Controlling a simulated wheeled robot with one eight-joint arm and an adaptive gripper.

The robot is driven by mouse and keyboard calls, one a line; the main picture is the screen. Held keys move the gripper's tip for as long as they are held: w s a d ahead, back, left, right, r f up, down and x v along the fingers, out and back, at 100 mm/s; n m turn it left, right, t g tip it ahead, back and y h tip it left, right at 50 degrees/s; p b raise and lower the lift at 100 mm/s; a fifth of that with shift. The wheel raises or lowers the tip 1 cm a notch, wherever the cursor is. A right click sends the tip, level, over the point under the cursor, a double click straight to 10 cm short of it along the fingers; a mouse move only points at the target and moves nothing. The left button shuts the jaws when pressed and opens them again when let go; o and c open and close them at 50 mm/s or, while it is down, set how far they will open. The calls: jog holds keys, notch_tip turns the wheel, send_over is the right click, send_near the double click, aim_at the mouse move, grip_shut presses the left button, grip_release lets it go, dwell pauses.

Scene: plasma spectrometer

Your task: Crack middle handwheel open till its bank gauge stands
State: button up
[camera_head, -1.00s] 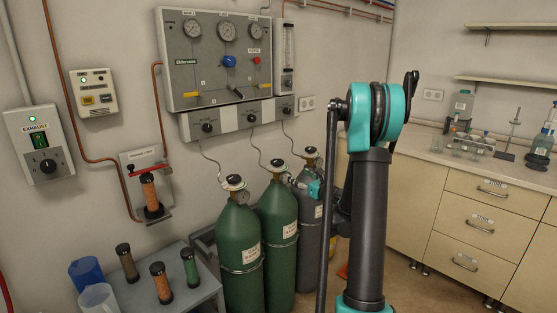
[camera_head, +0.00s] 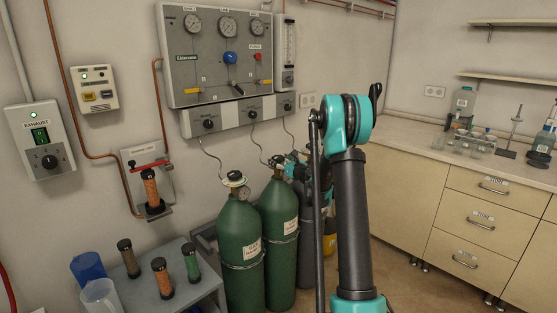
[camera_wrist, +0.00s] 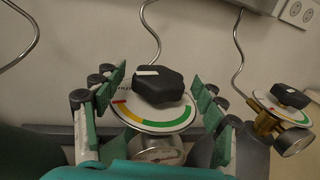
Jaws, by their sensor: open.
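The middle handwheel (camera_wrist: 160,86) is a black lobed knob with a pale mark, above a white disc with a red, yellow and green scale (camera_wrist: 160,117). A round dial (camera_wrist: 158,150) sits below it. My gripper (camera_wrist: 159,80) is open, its green-padded fingers on either side of the handwheel with gaps visible; contact cannot be made out. In the head view, my gripper (camera_head: 296,170) is at the top of the middle green cylinder (camera_head: 278,235) and partly hides it. The middle bank gauge (camera_head: 228,27) is on the wall panel; its needle is too small to read.
The left green cylinder (camera_head: 240,255) stands close by. The right grey cylinder is mostly behind my arm; a second handwheel (camera_wrist: 290,97) shows at right in the wrist view. A grey side table (camera_head: 210,285) with tubes and beakers is at lower left. Counter drawers (camera_head: 470,215) stand right.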

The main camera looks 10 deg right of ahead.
jog(key=shift+w+a, duration=0.3)
jog(key=shift+w, duration=0.3)
jog(key=shift+c, duration=0.5)
jog(key=c, duration=1.1)
jog(key=shift+n+g+y, duration=0.3)
jog(key=shift+y, duration=0.1)
jog(key=shift+d+n+g+y, duration=0.1)
jog(key=shift+n+g+y, duration=0.6)
jog(key=shift+y, duration=0.4)
jog(key=shift+n+g+y, duration=2)
jog(key=shift+y, duration=0.1)
jog(key=shift+g, duration=0.3)
